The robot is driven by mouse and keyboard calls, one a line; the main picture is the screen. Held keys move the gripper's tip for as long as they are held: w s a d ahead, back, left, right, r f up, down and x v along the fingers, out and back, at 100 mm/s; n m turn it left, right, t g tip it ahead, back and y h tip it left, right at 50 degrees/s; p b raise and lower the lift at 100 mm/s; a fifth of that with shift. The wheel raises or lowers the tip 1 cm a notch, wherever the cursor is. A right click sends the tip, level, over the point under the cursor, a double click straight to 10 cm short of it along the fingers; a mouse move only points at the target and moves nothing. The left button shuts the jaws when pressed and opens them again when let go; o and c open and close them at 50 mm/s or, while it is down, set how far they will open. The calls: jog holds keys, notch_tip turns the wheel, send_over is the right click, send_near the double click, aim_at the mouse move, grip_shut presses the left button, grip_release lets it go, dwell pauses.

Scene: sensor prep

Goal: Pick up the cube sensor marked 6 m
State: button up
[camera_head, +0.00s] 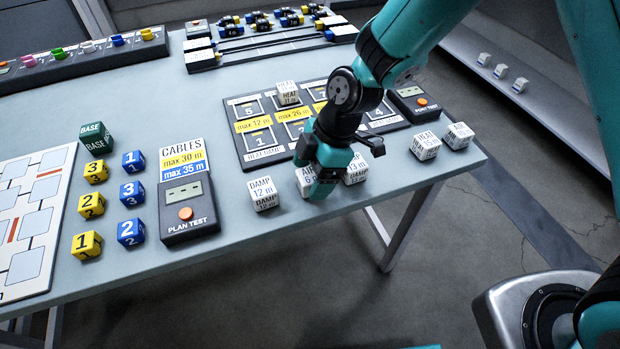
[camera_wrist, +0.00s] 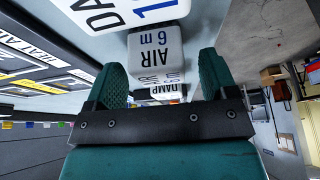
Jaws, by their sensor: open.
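The white cube marked AIR 6 m (camera_wrist: 155,58) shows in the wrist view between my two fingers, with a gap on each side. How deep it sits between them I cannot tell. In the head view the AIR cube (camera_head: 305,177) stands near the table's front edge, partly hidden by my gripper (camera_head: 323,184), and its number is not readable there. My gripper is open, pointing down over it, and also shows in the wrist view (camera_wrist: 162,80). A DAMP 12 m cube (camera_head: 264,194) stands to the left, and another DAMP cube (camera_head: 356,170) close on the right.
Two more white cubes, one marked HEAT (camera_head: 426,147) and another (camera_head: 459,136), stand at the right. A HEAT cube (camera_head: 288,95) rests on the black slot panel (camera_head: 268,160) behind. A cable tester (camera_head: 188,212) and coloured number cubes are at left. The table's front edge (camera_head: 330,206) is close.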

jog(key=shift+a+f, duration=0.15)
jog(key=shift+f, duration=0.25)
jog(key=shift+c, duration=0.4)
jog(key=c, duration=0.9)
